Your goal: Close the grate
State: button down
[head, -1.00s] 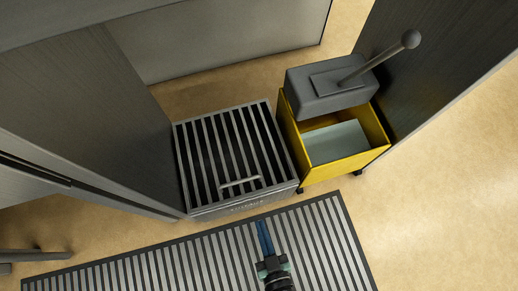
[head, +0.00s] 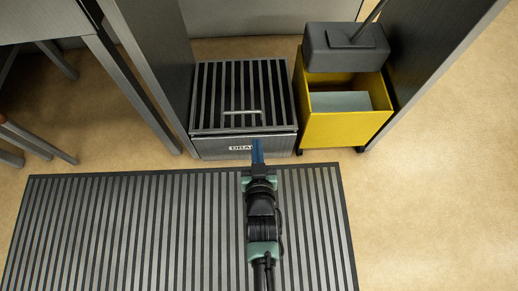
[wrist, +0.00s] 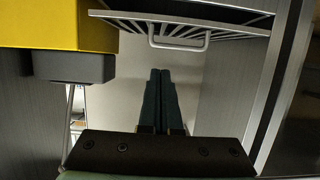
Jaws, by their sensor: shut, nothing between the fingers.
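The grate (head: 242,96) is a panel of parallel grey bars on top of a low grey box (head: 215,149) with a partly covered label on its front. A bar handle (head: 243,112) stands near its front edge. In the wrist view the grate (wrist: 185,30) is at the top, seen nearly edge-on, with its handle (wrist: 178,43) below. A dark strip beside its edge suggests a gap to the box; how wide cannot be told. My gripper (head: 257,145) is shut and empty, its blue fingers overlapping the box front in the head view. The shut fingers (wrist: 160,75) point towards the handle.
A yellow bucket (head: 345,130) with a dark grey wringer block (head: 345,48) stands right of the box. Dark upright panels flank both. A slatted mat (head: 130,225) covers the floor in front. Bare floor lies to the right.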

jog(key=b, duration=0.6)
send_over(255, 129)
jog(key=s, duration=0.3)
notch_tip(255, 129, down, 3)
jog(key=shift+w+f+b, duration=0.2)
jog(key=shift+f+b, duration=0.15)
jog(key=shift+f, duration=0.2)
jog(key=shift+w+f+b, duration=0.2)
jog(key=shift+f+b, duration=0.15)
jog(key=shift+f, duration=0.2)
jog(key=shift+s+d+f+b, duration=0.1)
jog(key=shift+s+f+b, duration=0.05)
jog(key=shift+f+b, duration=0.7)
jog(key=shift+f, duration=0.15)
